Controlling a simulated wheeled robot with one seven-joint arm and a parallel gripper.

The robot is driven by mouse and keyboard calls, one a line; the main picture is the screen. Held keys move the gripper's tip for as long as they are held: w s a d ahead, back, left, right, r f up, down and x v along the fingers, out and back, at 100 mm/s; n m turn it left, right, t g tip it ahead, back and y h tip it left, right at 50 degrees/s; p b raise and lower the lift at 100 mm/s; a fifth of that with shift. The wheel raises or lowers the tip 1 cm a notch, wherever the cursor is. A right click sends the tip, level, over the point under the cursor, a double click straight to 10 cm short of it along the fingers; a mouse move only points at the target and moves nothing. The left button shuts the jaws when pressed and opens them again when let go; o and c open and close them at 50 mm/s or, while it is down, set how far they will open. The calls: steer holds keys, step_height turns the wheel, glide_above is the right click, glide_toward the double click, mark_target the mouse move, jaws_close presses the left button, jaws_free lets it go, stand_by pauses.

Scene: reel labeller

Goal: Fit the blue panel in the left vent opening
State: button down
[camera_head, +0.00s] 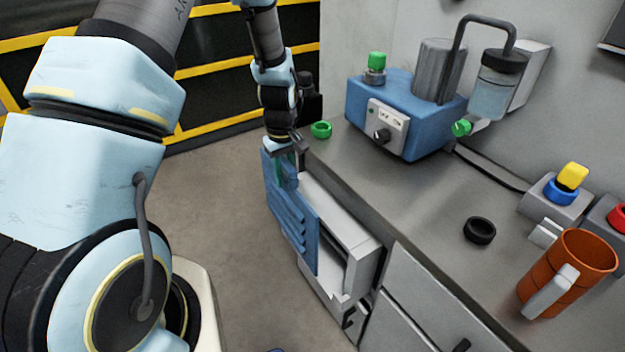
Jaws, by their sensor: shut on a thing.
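My gripper (287,160) is shut on the upper part of the blue panel (292,222), a slatted plate. It holds the panel upright and tilted, in front of the left end of the grey cabinet. Behind the panel is a white, box-like part of the cabinet front (340,225) with an open space in its side, partly hidden by the panel. I cannot tell whether this is the left vent opening, or whether the panel touches the cabinet.
Cabinet fronts (415,285) with handles run to the right. The floor (215,210) left of the panel is clear.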

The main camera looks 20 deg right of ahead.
mark_target(301, 223)
steer(key=s+d+f+b, duration=0.2)
steer(key=s+d+f, duration=0.2)
steer(key=d, duration=0.2)
steer(key=shift+s+f+b, duration=0.15)
steer(key=shift+s+b, duration=0.05)
steer(key=shift+b, duration=0.15)
stand_by(0.4)
steer(key=shift+f, duration=0.1)
step_height(301, 223, down, 6)
steer(key=b, duration=0.3)
steer(key=shift+b, duration=0.4)
stand_by(1.1)
steer(key=shift+r, duration=0.4)
steer(key=shift+f, duration=0.15)
